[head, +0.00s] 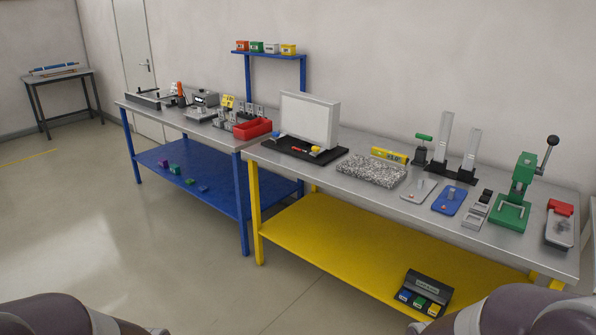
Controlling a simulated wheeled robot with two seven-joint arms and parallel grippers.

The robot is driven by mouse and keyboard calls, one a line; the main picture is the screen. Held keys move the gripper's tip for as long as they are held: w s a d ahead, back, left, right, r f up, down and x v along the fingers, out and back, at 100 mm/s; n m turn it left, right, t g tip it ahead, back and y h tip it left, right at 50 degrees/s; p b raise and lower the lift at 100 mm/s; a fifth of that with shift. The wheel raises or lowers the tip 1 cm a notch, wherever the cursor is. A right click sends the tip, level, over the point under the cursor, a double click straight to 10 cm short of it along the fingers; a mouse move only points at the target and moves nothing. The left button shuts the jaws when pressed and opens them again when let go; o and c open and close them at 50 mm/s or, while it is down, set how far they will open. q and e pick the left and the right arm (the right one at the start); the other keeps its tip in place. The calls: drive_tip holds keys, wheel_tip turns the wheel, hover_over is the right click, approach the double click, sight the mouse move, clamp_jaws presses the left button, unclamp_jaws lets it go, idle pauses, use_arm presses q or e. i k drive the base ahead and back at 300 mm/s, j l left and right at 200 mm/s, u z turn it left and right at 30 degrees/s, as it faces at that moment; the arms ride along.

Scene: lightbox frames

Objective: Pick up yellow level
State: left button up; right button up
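The yellow level (390,155) is a long yellow bar with dark markings. It lies at the back of the right-hand workbench top, just behind the speckled granite plate (371,170) and left of a black-based stand with a green handle.
The yellow-framed bench (330,182) also holds a white board (309,118), metal stands, a blue plate (449,199) and a green press (519,190). A black tray (425,292) sits on its lower shelf. A blue bench (195,131) adjoins at left. The floor at left is clear.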

sight(393, 158)
drive_tip(key=i+j+z, duration=0.15)
drive_tip(key=i+z, duration=0.15)
drive_tip(key=i, duration=0.2)
drive_tip(key=i+j+z, duration=0.3)
drive_tip(key=i, duration=0.2)
drive_tip(key=i+j+z, duration=0.35)
drive_tip(key=i+z, duration=0.2)
drive_tip(key=i, duration=0.35)
drive_tip(key=i+j+z, duration=0.15)
drive_tip(key=i, duration=0.4)
drive_tip(key=i+j+z, duration=0.2)
drive_tip(key=i, duration=0.35)
drive_tip(key=i+j+z, duration=0.15)
drive_tip(key=i+j, duration=0.2)
drive_tip(key=i, duration=0.15)
drive_tip(key=i+j+z, duration=0.2)
drive_tip(key=i, duration=0.3)
drive_tip(key=j, duration=0.15)
